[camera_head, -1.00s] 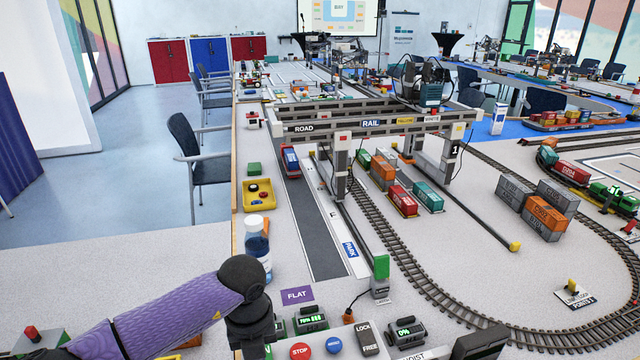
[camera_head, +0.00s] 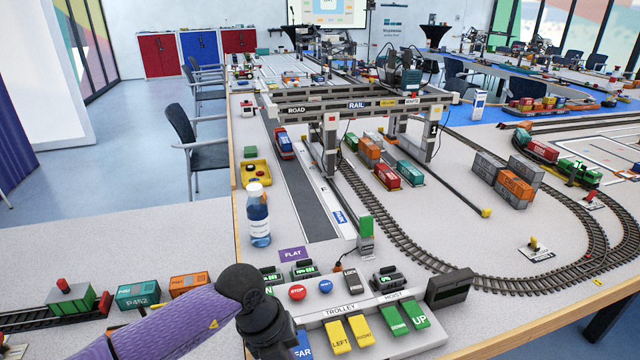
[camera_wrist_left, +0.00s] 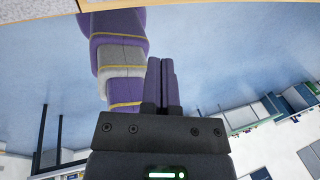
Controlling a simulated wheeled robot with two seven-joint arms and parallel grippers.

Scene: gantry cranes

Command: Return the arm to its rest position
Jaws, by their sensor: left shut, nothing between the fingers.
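My left arm, in a purple sleeve, comes in from the lower left of the head view and ends in a dark wrist at the bottom, in front of the control panel (camera_head: 340,318). The fingers are not visible there. In the left wrist view my left gripper (camera_wrist_left: 162,62) is shut and empty, its two fingers together, with part of my purple and grey arm and blue floor behind. My right gripper is not in view.
The panel has yellow trolley keys (camera_head: 349,334), green hoist keys (camera_head: 404,317) and a red stop button (camera_head: 297,292). A bottle (camera_head: 258,215) stands behind it. The gantry crane (camera_head: 360,107) stands further back.

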